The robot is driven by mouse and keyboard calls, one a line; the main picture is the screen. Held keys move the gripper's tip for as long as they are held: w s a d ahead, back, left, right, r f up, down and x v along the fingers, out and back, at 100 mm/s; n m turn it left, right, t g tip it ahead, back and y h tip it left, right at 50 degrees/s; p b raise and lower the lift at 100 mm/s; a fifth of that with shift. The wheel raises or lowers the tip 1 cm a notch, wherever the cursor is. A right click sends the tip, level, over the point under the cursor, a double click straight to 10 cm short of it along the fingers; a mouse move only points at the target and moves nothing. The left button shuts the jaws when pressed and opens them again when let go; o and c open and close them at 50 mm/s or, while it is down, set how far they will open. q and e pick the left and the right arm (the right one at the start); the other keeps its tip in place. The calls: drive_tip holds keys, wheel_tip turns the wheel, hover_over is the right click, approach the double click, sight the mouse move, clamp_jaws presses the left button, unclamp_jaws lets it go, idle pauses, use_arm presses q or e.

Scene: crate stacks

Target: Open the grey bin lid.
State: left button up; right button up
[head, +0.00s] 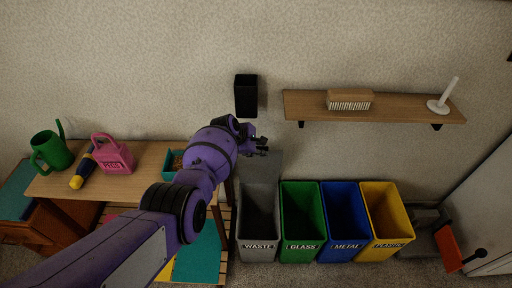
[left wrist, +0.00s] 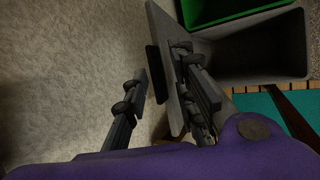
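The grey bin (head: 258,220), marked WASTE, stands at the left end of the bin row. Its grey lid (head: 264,168) stands raised at the back, towards the wall, and the bin's mouth is uncovered. In the left wrist view the lid (left wrist: 163,28) is seen nearly edge-on, with a dark handle strip (left wrist: 153,73) on it. My left gripper (head: 262,146) is at the lid's top edge. In the wrist view its fingers (left wrist: 163,88) are spread, one on each side of the lid, with a gap beside the handle. My right gripper is not in view.
Green (head: 303,225), blue (head: 346,225) and yellow (head: 388,220) open bins stand to the right. A wall shelf (head: 395,106) and black wall holder (head: 246,96) are above.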

use_arm(q)
drive_tip(key=v, duration=1.2)
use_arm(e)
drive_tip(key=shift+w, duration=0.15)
use_arm(q)
drive_tip(key=shift+f, duration=0.1)
drive_tip(key=s+a+f+m+y+p, duration=0.1)
drive_tip(key=s+a+f+m+p, duration=0.1)
drive_tip(key=s+a+f, duration=0.35)
drive_tip(key=s+a+f+m+t+y+p, duration=0.1)
drive_tip(key=s+a+f+m, duration=0.2)
drive_tip(key=s, duration=0.6)
drive_tip(key=s+a+f+m+y+p, duration=0.1)
drive_tip(key=s+a+f+m+p, duration=0.1)
drive_tip(key=s+a+f, duration=0.4)
drive_tip(key=s+r+m+t+p, duration=0.1)
drive_tip(key=s+r+m, duration=0.3)
drive_tip(key=s, duration=1.1)
drive_tip(key=s+r+m+t+y+p, duration=0.1)
drive_tip(key=s+r+m+p, duration=0.2)
drive_tip(key=s, duration=1.3)
drive_tip(key=m+p, duration=0.1)
drive_tip(key=m, duration=0.2)
drive_tip(key=shift+d+r, duration=0.2)
drive_tip(key=shift+r, duration=0.15)
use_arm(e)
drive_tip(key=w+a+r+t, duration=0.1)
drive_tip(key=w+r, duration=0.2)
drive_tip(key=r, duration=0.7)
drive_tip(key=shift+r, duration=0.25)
